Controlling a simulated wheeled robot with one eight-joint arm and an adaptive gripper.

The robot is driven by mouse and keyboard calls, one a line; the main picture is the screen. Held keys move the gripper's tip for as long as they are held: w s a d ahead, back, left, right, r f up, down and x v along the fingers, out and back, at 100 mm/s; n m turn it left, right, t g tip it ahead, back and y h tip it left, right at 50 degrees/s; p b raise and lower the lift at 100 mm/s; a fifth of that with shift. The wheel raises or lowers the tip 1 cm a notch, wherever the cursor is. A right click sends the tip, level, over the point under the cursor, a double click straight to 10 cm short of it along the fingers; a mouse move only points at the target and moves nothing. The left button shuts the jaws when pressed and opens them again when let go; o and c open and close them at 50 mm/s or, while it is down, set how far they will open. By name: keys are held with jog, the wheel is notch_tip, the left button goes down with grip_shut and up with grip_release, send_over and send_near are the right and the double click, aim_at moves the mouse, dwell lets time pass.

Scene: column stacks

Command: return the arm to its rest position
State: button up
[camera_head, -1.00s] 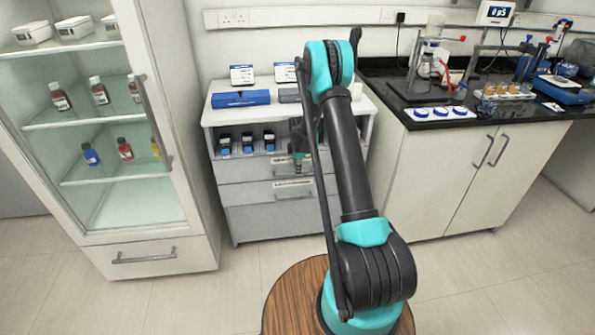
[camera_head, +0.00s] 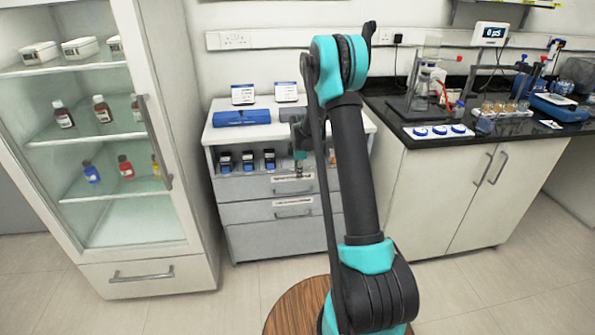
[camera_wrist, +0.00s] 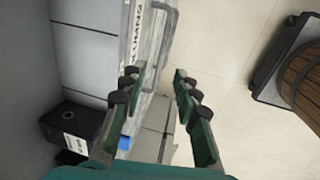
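My gripper (camera_wrist: 158,78) shows in the wrist view with its two fingers apart and nothing between them. In the head view my gripper (camera_head: 299,168) hangs small and partly hidden behind my arm, in front of the drawer cabinet (camera_head: 285,235). My arm is raised and bent, its upper link leaning a little to the left over my round wooden-topped base. The fingertips appear apart from the cabinet front, though the exact gap cannot be told.
The cabinet holds a blue case (camera_head: 241,117) on top and several dark blue-based items on an open shelf. A glass-fronted cabinet (camera_head: 172,262) stands left. A black-topped bench (camera_head: 393,110) with lab gear stands right. The floor (camera_head: 250,290) between is clear.

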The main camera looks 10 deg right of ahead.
jog(key=s+d+r+m+t, duration=0.1)
jog(key=s+r+m, duration=0.4)
jog(key=s, duration=0.5)
jog(key=s+d+r+m, duration=0.1)
jog(key=s+r+m, duration=0.3)
jog(key=s+r, duration=0.4)
jog(key=s+f+m+t, duration=0.1)
jog(key=s+m, duration=0.8)
jog(key=s, duration=1.4)
jog(key=shift+s+d+f, duration=0.3)
jog(key=shift+s+f, duration=0.05)
jog(key=shift+f, duration=0.45)
